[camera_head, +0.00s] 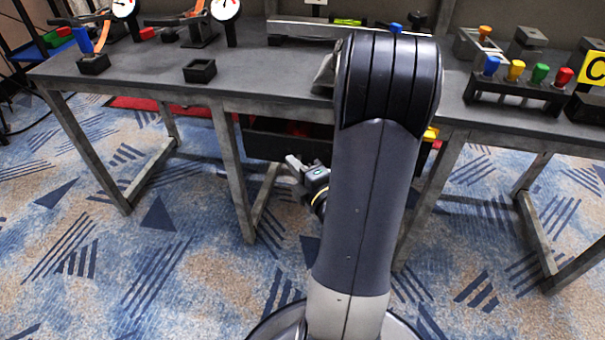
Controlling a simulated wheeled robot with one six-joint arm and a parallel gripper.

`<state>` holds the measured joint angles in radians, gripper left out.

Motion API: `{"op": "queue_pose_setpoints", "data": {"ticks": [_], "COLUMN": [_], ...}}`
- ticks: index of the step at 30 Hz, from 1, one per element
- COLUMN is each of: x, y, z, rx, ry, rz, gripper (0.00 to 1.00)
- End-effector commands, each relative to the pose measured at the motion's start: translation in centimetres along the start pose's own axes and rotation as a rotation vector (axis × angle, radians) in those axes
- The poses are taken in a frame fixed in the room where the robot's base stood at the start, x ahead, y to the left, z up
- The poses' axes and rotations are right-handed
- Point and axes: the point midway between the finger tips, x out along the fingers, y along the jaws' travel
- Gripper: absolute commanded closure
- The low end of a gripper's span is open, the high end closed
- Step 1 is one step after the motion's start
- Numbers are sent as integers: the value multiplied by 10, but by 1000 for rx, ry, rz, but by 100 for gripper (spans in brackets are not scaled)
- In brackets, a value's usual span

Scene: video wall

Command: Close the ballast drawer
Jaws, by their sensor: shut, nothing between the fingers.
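The ballast drawer (268,146) appears to be the dark drawer under the middle of the grey workbench. It is pulled out, and some red contents (299,128) show inside over its front. My arm hides its right part; a yellow piece (430,133) shows at the far side of the arm. My gripper (291,162) is low in front of the drawer, just below the front's lower edge in the picture. Its fingers are shut and empty. I cannot tell whether it touches the drawer.
The workbench (262,90) spans the view, with gauges, a small black box (200,70) and a rack of coloured pegs (516,92) on top. Bench legs (228,170) stand left and right of the drawer. The patterned carpet (150,260) in front is clear.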

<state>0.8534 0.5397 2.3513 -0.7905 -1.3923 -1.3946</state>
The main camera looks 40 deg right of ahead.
Motion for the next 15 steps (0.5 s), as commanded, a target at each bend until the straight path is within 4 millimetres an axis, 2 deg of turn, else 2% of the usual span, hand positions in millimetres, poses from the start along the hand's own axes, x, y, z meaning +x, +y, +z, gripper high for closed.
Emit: {"op": "queue_pose_setpoints", "data": {"ticks": [6, 10, 15], "x": [40, 53, 64], "y": [0, 0, 0], "z": [-2, 14, 25], "rx": [0, 0, 1], "ry": [5, -2, 0], "rz": [3, 2, 1], "gripper": [100, 100, 100]}}
